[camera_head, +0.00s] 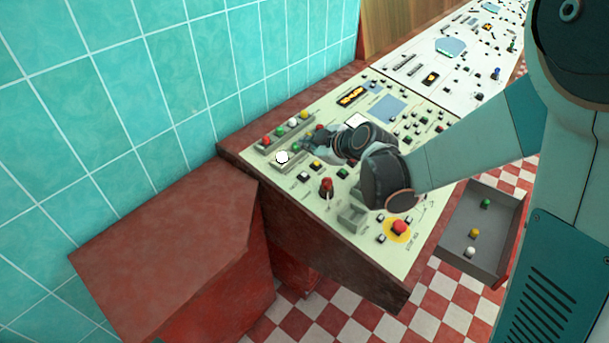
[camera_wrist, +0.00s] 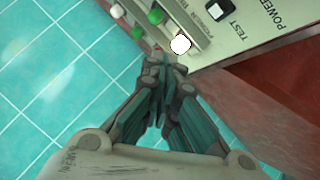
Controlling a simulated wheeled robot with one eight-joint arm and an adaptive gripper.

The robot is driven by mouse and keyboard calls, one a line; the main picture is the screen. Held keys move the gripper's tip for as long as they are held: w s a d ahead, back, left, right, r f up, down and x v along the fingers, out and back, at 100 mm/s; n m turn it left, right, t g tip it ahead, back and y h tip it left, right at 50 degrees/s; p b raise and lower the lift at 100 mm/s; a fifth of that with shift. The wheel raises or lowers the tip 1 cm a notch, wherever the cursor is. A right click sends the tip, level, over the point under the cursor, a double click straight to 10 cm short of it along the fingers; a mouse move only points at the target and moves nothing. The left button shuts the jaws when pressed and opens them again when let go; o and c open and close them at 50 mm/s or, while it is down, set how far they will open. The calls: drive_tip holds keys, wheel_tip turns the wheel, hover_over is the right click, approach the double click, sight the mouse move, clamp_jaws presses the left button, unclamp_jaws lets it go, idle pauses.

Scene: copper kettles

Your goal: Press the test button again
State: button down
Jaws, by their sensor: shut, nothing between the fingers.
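In the wrist view a square button with a white cap and black frame (camera_wrist: 218,10) sits beside the printed word TEST. In the head view it appears to be the small black-and-white button (camera_head: 303,176) near the console's front left. A round lamp (camera_head: 282,157) glows white at the end of a raised strip; it also shows in the wrist view (camera_wrist: 180,43). My gripper (camera_head: 312,143) is over the console's left part, its fingers shut and empty. In the wrist view the fingertips (camera_wrist: 165,62) appear just below the lit lamp, apart from the test button. Their height above the panel is unclear.
Behind is a row with red, green (camera_head: 279,131), white and yellow pieces. A red switch (camera_head: 326,186) and a red stop button on yellow (camera_head: 399,228) are at the front. An open drawer (camera_head: 452,252) holds several small caps. A tiled wall (camera_head: 180,80) borders the left.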

sight(304, 178)
drive_tip(key=shift+w+a+f+b, duration=0.25)
drive_tip(key=shift+f+b, duration=0.8)
drive_tip(key=shift+f, duration=0.35)
drive_tip(key=shift+w+a+f+b, duration=0.2)
drive_tip(key=shift+f+b, duration=0.85)
drive_tip(key=shift+f, duration=0.4)
drive_tip(key=shift+w+a+f+b, duration=0.15)
drive_tip(key=shift+a+f+b, duration=0.1)
drive_tip(key=shift+f+b, duration=1)
drive_tip(key=shift+f, duration=0.25)
drive_tip(key=shift+f, duration=0.3)
drive_tip(key=shift+a+f+b, duration=0.1)
drive_tip(key=shift+f+b, duration=0.25)
drive_tip(key=shift+b, duration=0.2)
drive_tip(key=shift+r, duration=0.1)
drive_tip(key=shift+r+p, duration=0.5)
drive_tip(key=shift+r, duration=0.2)
drive_tip(key=shift+s+d+r+p, duration=0.1)
drive_tip(key=shift+d+r+p, duration=0.05)
drive_tip(key=shift+r+p, duration=0.55)
drive_tip(key=shift+s+d+r+p, duration=0.2)
drive_tip(key=shift+r+p, duration=0.25)
drive_tip(key=shift+r, duration=0.5)
drive_tip(key=shift+s+d+r+p, duration=0.1)
drive_tip(key=shift+d+r+p, duration=0.05)
drive_tip(key=shift+r+p, duration=0.55)
